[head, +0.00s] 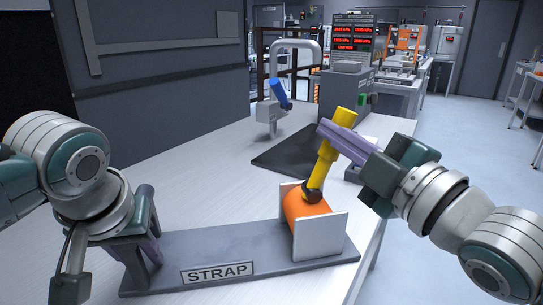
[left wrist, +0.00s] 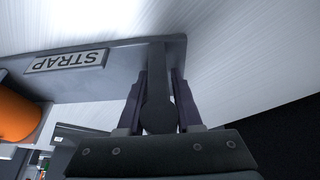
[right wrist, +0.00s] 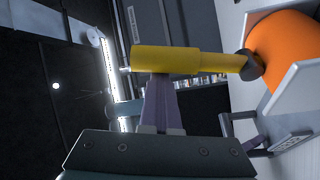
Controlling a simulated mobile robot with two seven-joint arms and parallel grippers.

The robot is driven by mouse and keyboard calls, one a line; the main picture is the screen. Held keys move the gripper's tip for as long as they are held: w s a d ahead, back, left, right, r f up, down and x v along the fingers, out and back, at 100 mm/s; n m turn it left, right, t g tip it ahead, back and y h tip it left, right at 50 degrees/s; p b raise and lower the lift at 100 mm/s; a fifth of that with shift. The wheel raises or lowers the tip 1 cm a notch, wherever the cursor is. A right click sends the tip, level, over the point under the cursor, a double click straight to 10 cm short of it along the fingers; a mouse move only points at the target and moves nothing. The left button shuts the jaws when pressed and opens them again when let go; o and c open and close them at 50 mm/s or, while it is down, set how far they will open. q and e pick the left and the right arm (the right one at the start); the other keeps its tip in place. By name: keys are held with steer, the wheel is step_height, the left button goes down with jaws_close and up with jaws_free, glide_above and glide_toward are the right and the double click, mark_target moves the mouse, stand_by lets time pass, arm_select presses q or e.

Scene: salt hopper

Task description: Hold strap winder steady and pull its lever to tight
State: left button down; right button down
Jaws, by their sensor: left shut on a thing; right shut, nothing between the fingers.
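The strap winder has a grey base (head: 230,250) labelled STRAP, an orange drum (head: 303,212) between pale side plates, and a yellow lever (head: 327,150) rising from the drum and leaning right. My left gripper (head: 147,235) is shut on a dark upright post at the base's left end; the post (left wrist: 158,90) shows between its fingers in the left wrist view. My right gripper (head: 335,140) is shut and empty, its fingers against or very close to the yellow lever near the top. In the right wrist view the lever (right wrist: 180,60) crosses the closed fingertips; contact is unclear.
A pipe stand with a blue handle (head: 280,93) stands farther back. A black mat (head: 290,153) lies behind the winder, near a grey unit (head: 342,95) with red readouts. The table's right edge runs close to the winder. The white tabletop (head: 200,170) behind the base is clear.

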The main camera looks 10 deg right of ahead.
arm_select(q)
steer(key=shift+s+a+f, duration=0.2)
steer(key=shift+f, duration=0.15)
arm_select(e)
steer(key=shift+d+f+m+t, duration=0.15)
steer(key=shift+d+f+m, duration=0.05)
steer(key=shift+d+m, duration=0.4)
steer(key=shift+d+f+m+t, duration=0.2)
steer(key=shift+d+m, duration=0.15)
steer(key=shift+m, duration=0.35)
arm_select(q)
steer(key=shift+d, duration=0.1)
arm_select(e)
steer(key=s, duration=0.9)
steer(key=shift+s+a+r, duration=0.15)
steer(key=shift+a+r, duration=0.15)
